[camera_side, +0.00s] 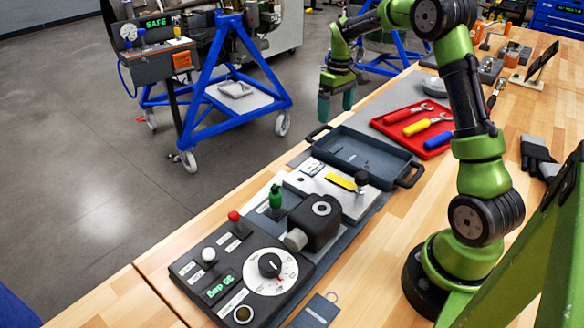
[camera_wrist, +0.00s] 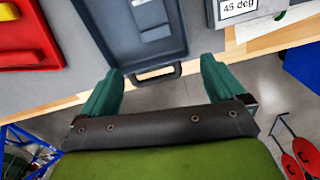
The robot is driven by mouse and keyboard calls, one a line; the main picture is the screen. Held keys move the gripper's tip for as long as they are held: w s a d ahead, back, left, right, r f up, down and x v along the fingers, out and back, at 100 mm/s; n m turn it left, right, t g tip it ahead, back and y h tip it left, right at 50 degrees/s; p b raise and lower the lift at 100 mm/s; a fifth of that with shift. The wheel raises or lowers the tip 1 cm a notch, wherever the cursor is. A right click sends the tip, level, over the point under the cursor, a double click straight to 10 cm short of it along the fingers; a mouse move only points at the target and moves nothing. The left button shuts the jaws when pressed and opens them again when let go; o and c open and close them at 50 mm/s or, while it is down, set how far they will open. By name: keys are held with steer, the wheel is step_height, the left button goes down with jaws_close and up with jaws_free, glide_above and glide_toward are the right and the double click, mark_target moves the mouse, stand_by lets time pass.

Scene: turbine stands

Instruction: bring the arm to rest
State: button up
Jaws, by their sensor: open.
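My gripper (camera_side: 335,104) hangs in the air past the far edge of the workbench in the side view, near the dark grey tray. In the wrist view my gripper (camera_wrist: 158,92) has its two green fingers wide apart with nothing between them. The dark grey tray (camera_side: 407,178) lies on the bench with a handle at each end. One handle (camera_wrist: 155,75) shows between and beyond the fingertips in the wrist view. A few small light and dark pieces appear to lie in the tray.
A control panel with a dial (camera_side: 270,265), levers and a black block (camera_side: 318,222) stands left of the tray. A red tray (camera_side: 383,122) with several tools lies right of it. Gloves (camera_side: 537,152) lie by my arm. A blue stand (camera_side: 222,45) is on the floor beyond.

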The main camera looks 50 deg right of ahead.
steer(key=s+a+r+m+t+y, duration=0.1)
steer(key=s+a+r+t, duration=0.2)
steer(key=s+a, duration=0.6)
steer(key=s+a+r+m+t+y, duration=0.1)
steer(key=s+a+r+t, duration=0.3)
steer(key=a, duration=1.2)
steer(key=s+r, duration=0.4)
steer(key=s, duration=0.1)
steer(key=shift+s+a+m, duration=0.3)
steer(key=shift+s+a, duration=0.1)
